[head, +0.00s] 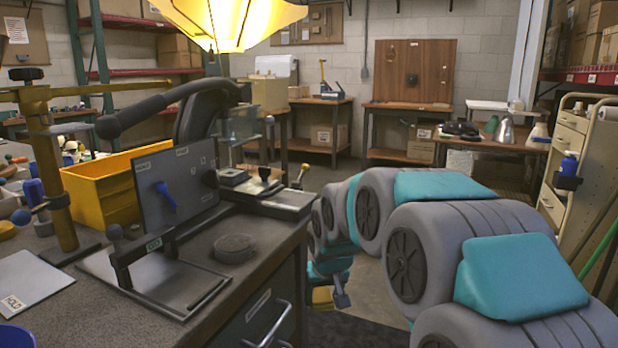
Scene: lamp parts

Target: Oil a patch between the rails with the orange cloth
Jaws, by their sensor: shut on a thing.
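My arm reaches down at the right side of the workbench (262,252). My gripper (330,288), small and partly hidden by the bench edge, is low beside the drawer front. It is shut on a small yellow-orange piece, which I take as the orange cloth (322,298); its shape is hard to make out. On the bench top lies a flat grey plate (165,285) with thin dark rails (207,293) along it. An upright grey panel (175,185) with a blue handle stands behind it. My gripper is apart from the plate and lower than the bench top.
A round dark tin (234,247) sits right of the plate. A yellow bin (105,190), a brass-coloured stand (50,160) and a "HOLD" sheet (30,282) are at left. A lit yellow lampshade (235,22) hangs above. A drawer cart (580,150) stands at right.

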